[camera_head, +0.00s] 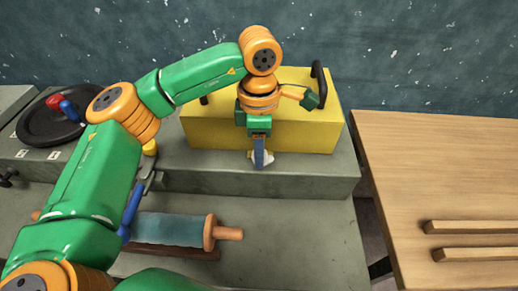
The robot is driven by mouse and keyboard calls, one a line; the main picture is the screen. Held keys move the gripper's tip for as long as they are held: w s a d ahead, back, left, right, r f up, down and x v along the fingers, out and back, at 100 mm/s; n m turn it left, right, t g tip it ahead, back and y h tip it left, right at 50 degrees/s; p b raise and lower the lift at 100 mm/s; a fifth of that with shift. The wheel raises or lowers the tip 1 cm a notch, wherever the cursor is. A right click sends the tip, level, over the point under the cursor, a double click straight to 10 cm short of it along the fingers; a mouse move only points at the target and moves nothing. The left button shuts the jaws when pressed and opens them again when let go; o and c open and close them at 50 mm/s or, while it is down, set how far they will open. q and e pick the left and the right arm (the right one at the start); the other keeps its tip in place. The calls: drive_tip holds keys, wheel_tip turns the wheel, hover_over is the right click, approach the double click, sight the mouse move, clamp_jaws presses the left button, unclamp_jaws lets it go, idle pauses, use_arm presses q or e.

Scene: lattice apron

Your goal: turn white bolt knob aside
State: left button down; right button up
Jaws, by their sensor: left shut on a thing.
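My left gripper (260,157) reaches down in front of the yellow box (210,130), its fingers shut on the white bolt knob (267,160). The knob sits low at the box's front face, just above the grey ledge. Only a small white part of it shows beside and below the fingers. The bolt itself is mostly hidden, so I cannot tell how far it is turned. The box has a black handle (318,80) at its right end. My right gripper is not in view.
A roller with blue-grey cloth (168,229) lies on the lower grey surface. A blue lever (131,208) stands behind my left arm. A black round dish (40,125) is at left. A wooden table (430,160) with two strips is at right. The ledge right of the knob is clear.

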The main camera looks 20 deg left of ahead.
use_arm(q)
drive_tip(key=m, duration=0.5)
drive_tip(key=shift+m, duration=0.4)
idle(0.4)
drive_tip(key=shift+c, duration=2.2)
unclamp_jaws()
